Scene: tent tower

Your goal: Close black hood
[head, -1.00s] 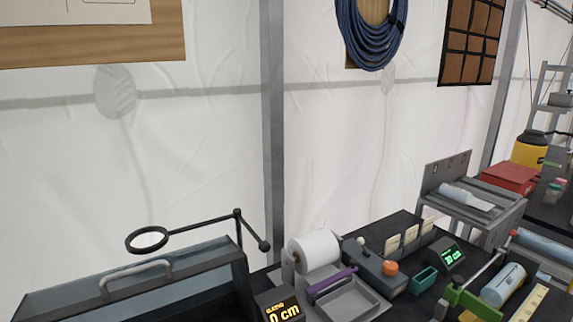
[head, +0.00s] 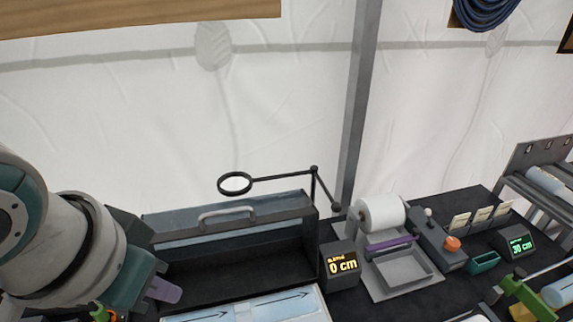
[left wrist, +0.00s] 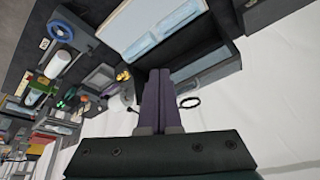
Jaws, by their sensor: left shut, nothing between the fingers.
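The black hood (head: 235,265) stands on the dark bench at the lower middle of the head view. Its front is open onto a dark interior. A grey-blue glass panel with a light grey handle (head: 228,214) is raised along its top. The hood also shows in the left wrist view (left wrist: 222,47), at the upper right. My left gripper (head: 165,290) is just left of the hood opening, apart from the handle. Its purple fingers are pressed together and empty in the left wrist view (left wrist: 158,85). My right gripper is not in view.
A black ring on a jointed arm (head: 235,183) reaches over the hood top. A 0 cm display (head: 342,263) and a white roll dispenser (head: 381,214) stand close on its right. A pale tray with blue arrowed pieces (head: 245,308) lies in front. White tent wall is behind.

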